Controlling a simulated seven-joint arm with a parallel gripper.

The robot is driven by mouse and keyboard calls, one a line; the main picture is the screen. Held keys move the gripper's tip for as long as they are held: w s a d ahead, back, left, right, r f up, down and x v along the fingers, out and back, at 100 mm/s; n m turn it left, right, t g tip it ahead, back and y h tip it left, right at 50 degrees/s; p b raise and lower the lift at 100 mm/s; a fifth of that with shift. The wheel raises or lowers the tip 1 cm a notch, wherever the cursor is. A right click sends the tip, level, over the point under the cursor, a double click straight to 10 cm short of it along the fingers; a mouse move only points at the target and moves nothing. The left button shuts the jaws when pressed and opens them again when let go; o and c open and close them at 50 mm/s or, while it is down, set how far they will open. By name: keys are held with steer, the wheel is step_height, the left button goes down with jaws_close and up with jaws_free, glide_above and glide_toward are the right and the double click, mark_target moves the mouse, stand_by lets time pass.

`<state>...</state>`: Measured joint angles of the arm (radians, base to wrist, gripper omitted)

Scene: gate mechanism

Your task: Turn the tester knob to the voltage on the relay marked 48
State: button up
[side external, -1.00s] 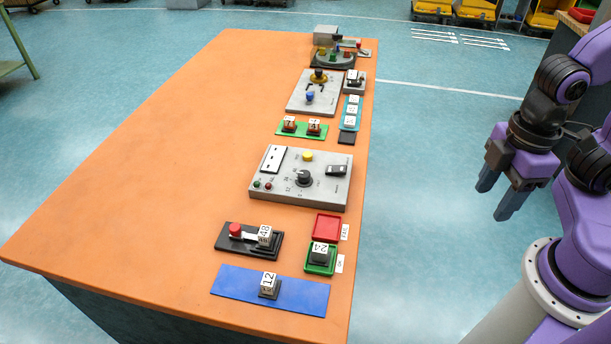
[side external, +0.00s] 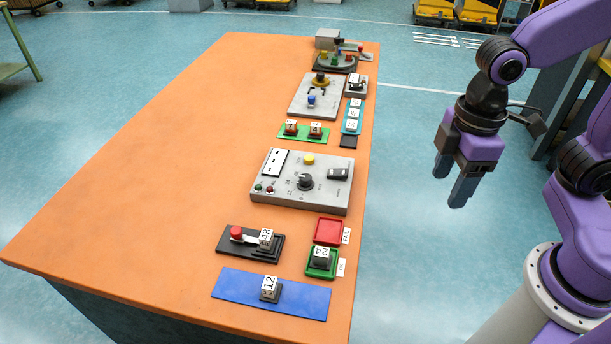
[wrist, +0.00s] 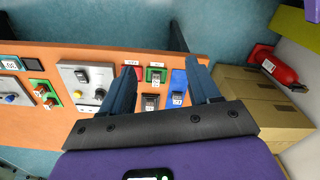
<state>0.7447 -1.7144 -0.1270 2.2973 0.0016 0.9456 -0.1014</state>
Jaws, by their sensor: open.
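The grey tester box (side external: 325,193) sits mid-table with its black knob (side external: 305,181) amid printed markings too small to read surely. It also has a yellow button, a black switch and small red and green lamps. The relay marked 48 (side external: 266,239) stands on a black base with a red knob, nearer the front. In the wrist view the tester (wrist: 76,92) is left of the fingers. My gripper (side external: 455,184) is open and empty, in the air right of the table, apart from the tester. Its blue-grey fingers also show in the wrist view (wrist: 160,85).
A relay marked 24 (side external: 321,256) sits in a green tray below an empty red tray (side external: 328,231). A relay marked 12 (side external: 270,287) is on a blue mat. Other devices and relays stand toward the far end. The table's left side is clear.

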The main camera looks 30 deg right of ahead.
steer(key=w+a, duration=0.5)
steer(key=w, duration=0.4)
steer(key=m, duration=0.1)
glide_above(305, 177)
step_height(305, 177, down, 7)
step_height(305, 177, down, 16)
steer(key=shift+d+f, duration=0.1)
steer(key=shift+f, duration=0.15)
steer(key=c, duration=0.8)
